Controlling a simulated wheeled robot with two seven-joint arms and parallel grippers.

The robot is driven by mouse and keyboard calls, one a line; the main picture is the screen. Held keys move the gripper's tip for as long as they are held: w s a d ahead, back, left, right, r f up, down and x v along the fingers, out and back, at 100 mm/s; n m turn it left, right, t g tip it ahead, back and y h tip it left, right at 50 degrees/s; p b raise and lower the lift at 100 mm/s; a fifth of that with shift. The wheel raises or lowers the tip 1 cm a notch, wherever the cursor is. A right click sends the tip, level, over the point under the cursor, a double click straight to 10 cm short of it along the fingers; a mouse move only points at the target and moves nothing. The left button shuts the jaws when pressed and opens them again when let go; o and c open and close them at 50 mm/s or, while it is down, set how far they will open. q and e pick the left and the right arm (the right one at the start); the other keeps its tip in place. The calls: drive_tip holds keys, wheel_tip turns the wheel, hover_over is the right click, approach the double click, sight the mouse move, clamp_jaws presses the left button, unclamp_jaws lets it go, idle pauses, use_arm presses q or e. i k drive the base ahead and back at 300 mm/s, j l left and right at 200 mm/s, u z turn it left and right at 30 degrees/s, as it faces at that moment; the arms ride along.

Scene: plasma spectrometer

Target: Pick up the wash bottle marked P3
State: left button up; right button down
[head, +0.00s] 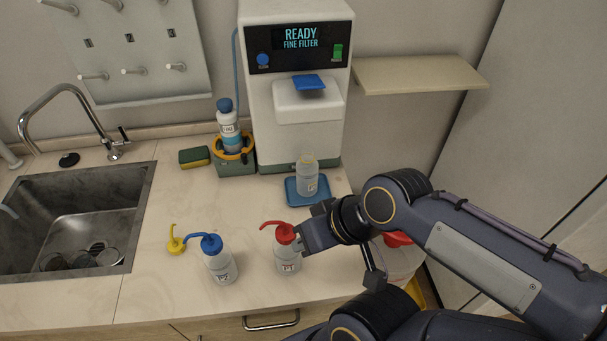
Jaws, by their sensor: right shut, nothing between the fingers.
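No label clearly reading P3 shows. An uncapped clear wash bottle (307,178) stands upright on a small blue tray (291,195) in front of the machine; its label is too small to read surely. A red-capped wash bottle (287,262), its label seeming to read P1, stands upright on the counter. A blue-capped wash bottle (222,268), seemingly P2, stands to its left. A yellow spout cap (176,243) lies loose farther left. My right gripper (301,241) is shut and empty, right beside the red cap; I cannot tell whether they touch. My left gripper is out of view.
The white machine (296,120) reads READY, FINE FILTER. Left of it, a green caddy (235,167) holds a blue-capped bottle. A sponge (194,157) and the sink (145,200) lie farther left. My arm partly hides a red-lidded container (398,239). The counter's middle is clear.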

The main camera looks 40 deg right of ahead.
sight(306, 169)
drive_tip(key=z, duration=1.35)
drive_tip(key=l+u, duration=0.1)
drive_tip(key=l, duration=0.6)
drive_tip(key=l+u, duration=0.1)
drive_tip(key=l, duration=0.55)
drive_tip(key=i+l+u, duration=0.1)
drive_tip(key=l, duration=0.3)
drive_tip(key=i, duration=0.1)
